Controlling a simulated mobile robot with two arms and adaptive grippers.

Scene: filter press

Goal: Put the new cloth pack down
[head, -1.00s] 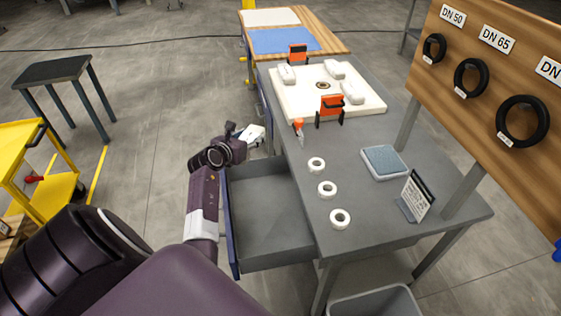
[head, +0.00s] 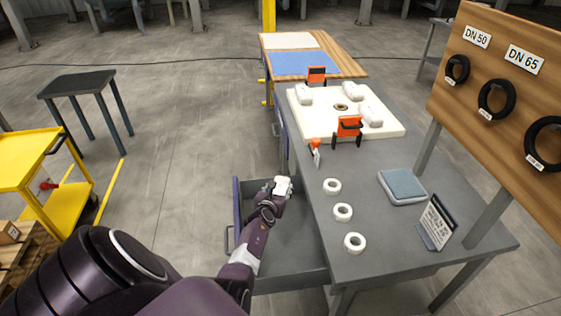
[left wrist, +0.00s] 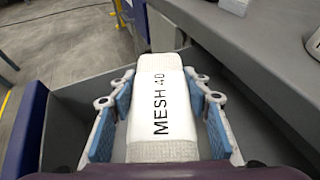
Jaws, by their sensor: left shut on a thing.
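The new cloth pack is a white wrapped bundle (left wrist: 160,105) marked MESH 40 in the left wrist view. It also shows small and white in the head view (head: 281,184). My left gripper (left wrist: 158,118) is shut on it, with a blue-padded finger on each side. The gripper holds it above the open grey drawer (head: 285,258), near the drawer's far end beside the bench. The drawer floor that shows looks empty; my arm hides part of it. My right gripper is not in view.
The grey bench (head: 395,230) carries three white rings, a blue-topped pad (head: 402,185) and a sign (head: 436,222). A board with black rings (head: 500,60) stands at right.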

